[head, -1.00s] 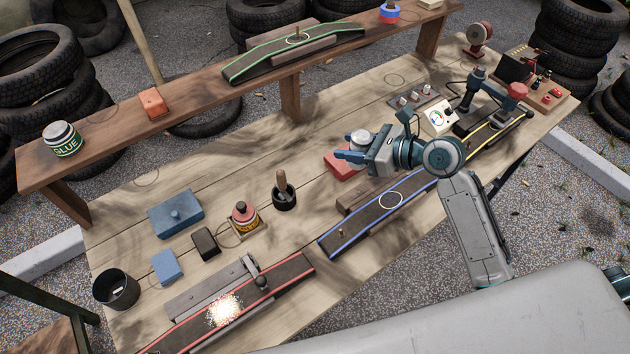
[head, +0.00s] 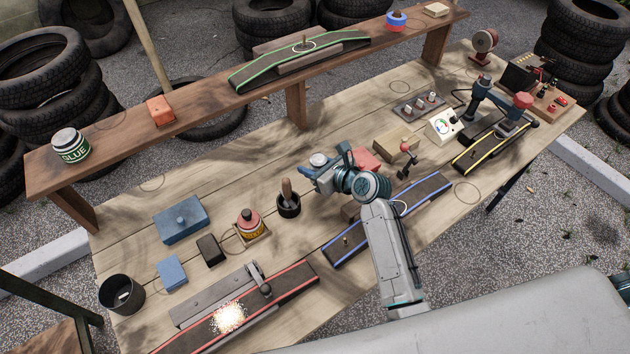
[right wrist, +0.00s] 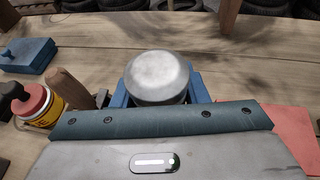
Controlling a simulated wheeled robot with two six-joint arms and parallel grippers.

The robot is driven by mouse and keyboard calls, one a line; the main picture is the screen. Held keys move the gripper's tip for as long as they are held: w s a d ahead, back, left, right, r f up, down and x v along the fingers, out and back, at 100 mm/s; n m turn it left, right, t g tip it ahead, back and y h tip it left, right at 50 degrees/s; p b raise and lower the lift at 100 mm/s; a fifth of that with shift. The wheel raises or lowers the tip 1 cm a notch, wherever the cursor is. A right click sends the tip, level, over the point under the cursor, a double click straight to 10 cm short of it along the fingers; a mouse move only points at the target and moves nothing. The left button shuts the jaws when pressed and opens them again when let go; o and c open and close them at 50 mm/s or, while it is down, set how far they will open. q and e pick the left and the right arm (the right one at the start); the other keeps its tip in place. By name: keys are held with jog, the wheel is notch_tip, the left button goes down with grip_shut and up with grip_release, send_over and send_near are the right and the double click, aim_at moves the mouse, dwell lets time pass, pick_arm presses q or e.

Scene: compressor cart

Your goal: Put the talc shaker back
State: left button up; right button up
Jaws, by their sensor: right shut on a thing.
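The talc shaker, a round can with a dull pale-grey metal top (head: 319,160), is held in my right gripper (head: 314,173) above the middle of the bench. In the right wrist view its domed top (right wrist: 157,76) sits upright between the blue fingers, which are shut on its sides. Its lower body is hidden by the gripper. I cannot tell its exact height above the wood. The gripper is just right of the dark pot with a wooden handle (head: 288,200). My left gripper is not in view.
Thin circles are drawn on the bench, one at the back (head: 401,87) and one at the right (head: 467,192). A yellow tin (head: 250,226) and a blue box (head: 181,220) stand left. The raised shelf (head: 215,108) runs behind. Bare wood lies behind the gripper.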

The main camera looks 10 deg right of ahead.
jog(key=shift+f, duration=2.75)
jog(key=shift+f, duration=0.2)
jog(key=o, duration=1)
jog(key=shift+o, duration=0.2)
jog(key=shift+r, duration=0.15)
jog(key=b+v, duration=0.1)
jog(key=v, duration=1.1)
jog(key=shift+r, duration=0.1)
